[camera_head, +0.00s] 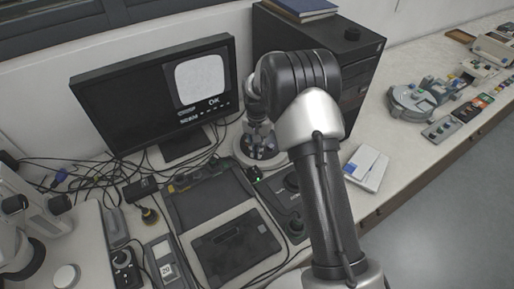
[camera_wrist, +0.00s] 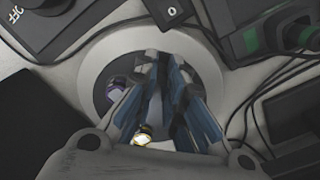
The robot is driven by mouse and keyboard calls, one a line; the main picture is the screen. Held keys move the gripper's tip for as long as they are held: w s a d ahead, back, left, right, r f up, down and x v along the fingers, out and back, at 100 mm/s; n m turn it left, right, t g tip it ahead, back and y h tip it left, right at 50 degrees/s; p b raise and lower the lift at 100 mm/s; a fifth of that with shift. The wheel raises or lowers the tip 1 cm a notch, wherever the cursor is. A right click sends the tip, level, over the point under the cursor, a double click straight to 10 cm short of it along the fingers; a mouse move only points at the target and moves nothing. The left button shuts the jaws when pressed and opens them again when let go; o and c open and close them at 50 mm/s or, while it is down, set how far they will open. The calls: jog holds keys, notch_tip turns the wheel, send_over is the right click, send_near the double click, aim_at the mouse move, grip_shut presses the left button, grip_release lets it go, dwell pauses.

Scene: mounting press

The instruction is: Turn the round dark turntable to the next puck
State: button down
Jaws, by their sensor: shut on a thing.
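The round dark turntable (camera_head: 269,155) sits on a white round base below the monitor's right side. In the wrist view its dark disc (camera_wrist: 97,82) fills the middle, inside a pale ring. A purplish puck (camera_wrist: 116,87) lies on the left part of the disc. A bright, yellowish puck (camera_wrist: 143,136) shows near the bottom, beside a finger. My gripper (camera_wrist: 165,65) reaches down over the disc with its fingers close together, near the disc's middle. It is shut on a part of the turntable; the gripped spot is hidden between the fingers.
A monitor (camera_head: 150,92) showing a pale picture and "OK" stands behind, left of a black computer tower (camera_head: 362,85). A white box (camera_head: 367,166) lies right of my arm. Cables also run right of the disc.

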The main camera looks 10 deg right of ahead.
aim_at(274, 147)
jog(key=shift+d+n, duration=0.15)
jog(key=shift+n, duration=0.15)
jog(key=shift+s+d+n+p, duration=0.15)
jog(key=shift+d+n+p, duration=0.25)
jog(key=shift+n, duration=0.5)
jog(key=shift+s+d+n+p, duration=0.2)
jog(key=shift+d+n, duration=0.35)
jog(key=shift+n, duration=0.35)
jog(key=shift+w+d+n+p, duration=0.1)
jog(key=shift+d+n+p, duration=0.1)
jog(key=shift+d+n, duration=0.55)
jog(key=shift+d+n+p, duration=0.15)
jog(key=shift+d+n, duration=0.15)
jog(key=shift+n, duration=0.85)
jog(key=shift+w+d+n+p, duration=0.2)
jog(key=shift+d+n, duration=0.35)
jog(key=shift+n, duration=0.5)
jog(key=shift+w+d+n+p, duration=0.1)
jog(key=shift+w+d+n, duration=0.35)
jog(key=shift+n, duration=0.6)
jog(key=shift+w+d+n, duration=0.25)
jog(key=shift+d+n, duration=0.15)
jog(key=shift+n, duration=0.45)
jog(key=shift+w+d+n, duration=0.25)
jog(key=shift+d+n, duration=0.15)
jog(key=shift+n, duration=0.45)
jog(key=c, duration=1.6)
grip_release()
